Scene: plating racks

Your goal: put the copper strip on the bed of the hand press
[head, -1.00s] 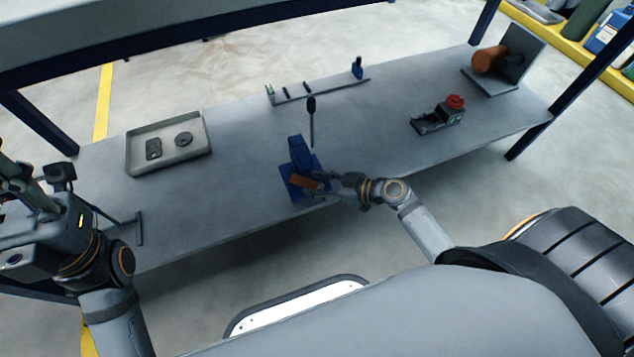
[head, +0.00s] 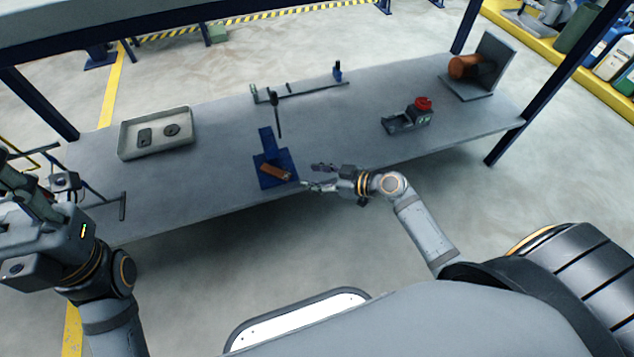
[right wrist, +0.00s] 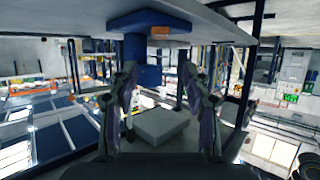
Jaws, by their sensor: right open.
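The copper strip (head: 275,171) is a small orange-brown bar lying slantwise on the bed of the blue hand press (head: 266,146). The press stands at the table's front edge, with a dark lever rising behind it. My right gripper (head: 318,176) is open and empty, just right of the press and apart from the strip. In the right wrist view, its two spread fingers (right wrist: 160,75) have nothing between them. The blue press (right wrist: 150,20) and an orange end of the strip (right wrist: 160,31) show beyond them. My left arm is at the far left; its jaws are not clear.
A shallow tray (head: 187,119) with two dark parts stands at the left of the table (head: 215,180). A low rail (head: 300,93) is at the back. A device with a red knob (head: 423,104) and an angled stand (head: 492,65) are at the right. Table space between them is clear.

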